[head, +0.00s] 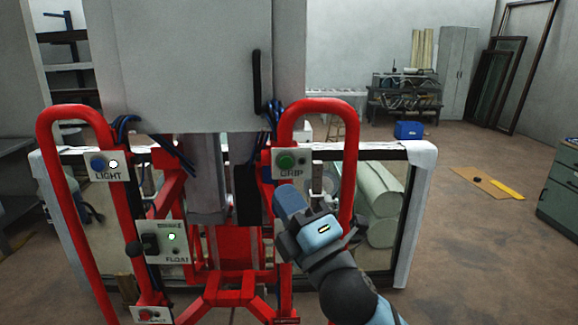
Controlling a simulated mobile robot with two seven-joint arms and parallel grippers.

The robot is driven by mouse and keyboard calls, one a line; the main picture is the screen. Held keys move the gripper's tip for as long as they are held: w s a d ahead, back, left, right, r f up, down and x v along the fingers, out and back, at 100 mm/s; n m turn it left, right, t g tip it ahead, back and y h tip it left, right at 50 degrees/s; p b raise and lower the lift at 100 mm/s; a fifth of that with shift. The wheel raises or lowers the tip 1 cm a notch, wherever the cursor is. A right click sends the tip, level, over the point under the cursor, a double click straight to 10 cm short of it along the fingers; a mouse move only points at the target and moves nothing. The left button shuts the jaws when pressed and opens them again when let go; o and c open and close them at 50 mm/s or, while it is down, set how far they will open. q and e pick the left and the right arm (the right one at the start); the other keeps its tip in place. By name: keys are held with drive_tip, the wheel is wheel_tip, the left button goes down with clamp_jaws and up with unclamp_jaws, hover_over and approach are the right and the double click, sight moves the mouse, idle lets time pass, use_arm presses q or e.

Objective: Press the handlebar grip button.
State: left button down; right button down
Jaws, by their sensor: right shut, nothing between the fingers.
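The green grip button (286,161) sits on a pale panel labelled GRIP (291,163), fixed to the right red handlebar (318,106). A small dark round spot is beside it on the panel. My right gripper (283,192) is shut and empty. In the picture its tip is just below the GRIP panel; I cannot tell how far in front of the panel it is. The button is not covered. My left gripper is not in view.
A large white-edged frame (416,215) stands behind. Floor at right is mostly clear.

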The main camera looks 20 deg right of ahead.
sight(286, 162)
drive_tip(key=shift+r, duration=0.15)
drive_tip(key=shift+w+d+b, duration=0.15)
drive_tip(key=shift+w+d, duration=0.25)
drive_tip(key=shift+w, duration=1)
drive_tip(key=shift+w+d+b, duration=0.1)
drive_tip(key=shift+w+d, duration=0.3)
drive_tip(key=shift+w, duration=1)
drive_tip(key=shift+w+d+b, duration=0.15)
drive_tip(key=shift+w+d, duration=0.25)
drive_tip(key=shift+w, duration=1)
drive_tip(key=shift+w, duration=0.2)
drive_tip(key=shift+w+d, duration=0.1)
drive_tip(key=shift+w, duration=0.15)
drive_tip(key=shift+w+d, duration=0.15)
drive_tip(key=shift+w, duration=0.2)
drive_tip(key=shift+s, duration=0.1)
drive_tip(key=shift+s+a, duration=0.25)
drive_tip(key=shift+s, duration=0.45)
